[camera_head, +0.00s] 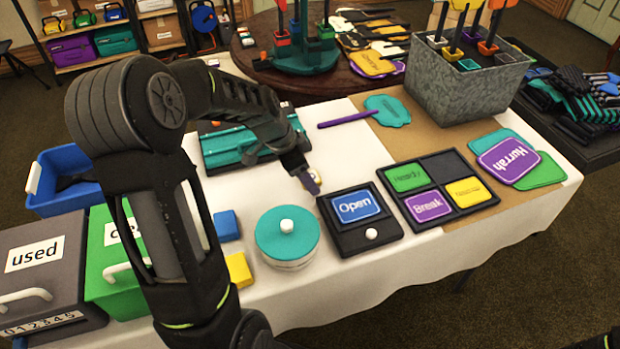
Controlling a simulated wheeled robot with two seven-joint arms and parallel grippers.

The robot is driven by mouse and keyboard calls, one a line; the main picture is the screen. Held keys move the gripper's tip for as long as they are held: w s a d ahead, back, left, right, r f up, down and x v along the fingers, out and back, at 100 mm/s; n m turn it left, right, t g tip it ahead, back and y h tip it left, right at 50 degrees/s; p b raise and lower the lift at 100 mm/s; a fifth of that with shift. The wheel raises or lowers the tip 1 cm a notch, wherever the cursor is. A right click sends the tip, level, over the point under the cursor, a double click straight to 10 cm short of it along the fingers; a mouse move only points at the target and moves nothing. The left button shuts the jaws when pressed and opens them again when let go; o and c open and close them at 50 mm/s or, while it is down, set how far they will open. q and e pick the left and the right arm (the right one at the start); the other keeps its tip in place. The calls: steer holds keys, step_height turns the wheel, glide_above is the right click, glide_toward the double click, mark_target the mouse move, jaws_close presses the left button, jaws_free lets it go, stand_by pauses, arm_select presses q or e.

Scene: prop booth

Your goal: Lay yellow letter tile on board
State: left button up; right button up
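A black four-section board (424,220) lies on the table right of centre. It bears a green tile (408,178) at upper left, a purple "Break" tile (428,207) at lower left and a yellow lettered tile (468,191) at lower right. Its upper-right section is dark and looks empty. My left gripper (310,182) is above the white cloth, left of the board and behind the black "Open" stand (357,211). My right gripper is out of view.
A teal-lidded round tin (287,237), a yellow block (238,270) and a blue block (227,226) stand near the front edge. Drawer boxes (110,262) stand left.

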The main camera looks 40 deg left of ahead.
arm_select(q)
steer(key=shift+c, duration=0.3)
jaws_close()
stand_by(0.6)
step_height(320, 180, up, 10)
stand_by(0.5)
stand_by(0.4)
